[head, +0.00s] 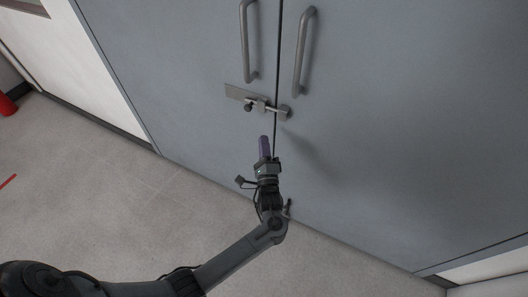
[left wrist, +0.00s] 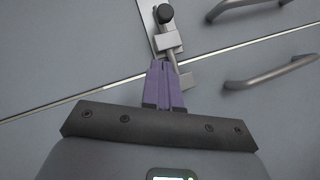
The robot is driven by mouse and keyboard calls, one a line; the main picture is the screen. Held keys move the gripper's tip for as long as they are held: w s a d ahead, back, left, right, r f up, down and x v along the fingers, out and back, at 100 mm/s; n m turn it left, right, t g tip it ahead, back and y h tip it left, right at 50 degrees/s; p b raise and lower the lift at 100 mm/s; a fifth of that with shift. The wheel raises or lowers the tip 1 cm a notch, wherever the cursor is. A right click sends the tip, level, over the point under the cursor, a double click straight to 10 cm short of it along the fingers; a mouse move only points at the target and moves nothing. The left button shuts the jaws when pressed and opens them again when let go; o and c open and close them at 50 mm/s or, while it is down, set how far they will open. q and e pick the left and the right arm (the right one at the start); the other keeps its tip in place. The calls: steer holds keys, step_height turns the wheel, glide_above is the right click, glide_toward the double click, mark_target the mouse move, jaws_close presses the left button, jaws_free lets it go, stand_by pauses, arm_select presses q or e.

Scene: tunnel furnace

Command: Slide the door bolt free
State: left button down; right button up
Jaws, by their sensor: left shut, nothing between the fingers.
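The door bolt (head: 264,107) is a metal rod with a dark round knob (head: 248,107) on a plate (head: 238,92) on the left door. The rod reaches across the seam to a keeper (head: 284,112) on the right door. In the left wrist view the knob (left wrist: 165,13) and bolt housing (left wrist: 167,41) show beyond my fingertips. My left gripper (head: 264,140) is shut and empty, just below the bolt in the head view. Its purple fingers (left wrist: 164,75) overlap part of the rod and keeper in the wrist view; contact cannot be told. My right gripper is not in view.
Two vertical handles, left (head: 248,42) and right (head: 303,50), stand out from the grey double doors above the bolt. The floor (head: 110,180) before the doors is clear. A red object (head: 7,106) is at the far left.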

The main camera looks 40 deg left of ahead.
arm_select(q)
steer(key=w+a+r+b, duration=0.1)
steer(key=w+a+r, duration=0.2)
steer(key=a, duration=0.4)
steer(key=shift+w+r+b, duration=0.3)
steer(key=shift+w, duration=0.1)
steer(key=s+a+p, duration=0.1)
steer(key=a+p, duration=0.3)
steer(key=a, duration=0.2)
steer(key=shift+a, duration=0.2)
steer(key=shift+f, duration=0.1)
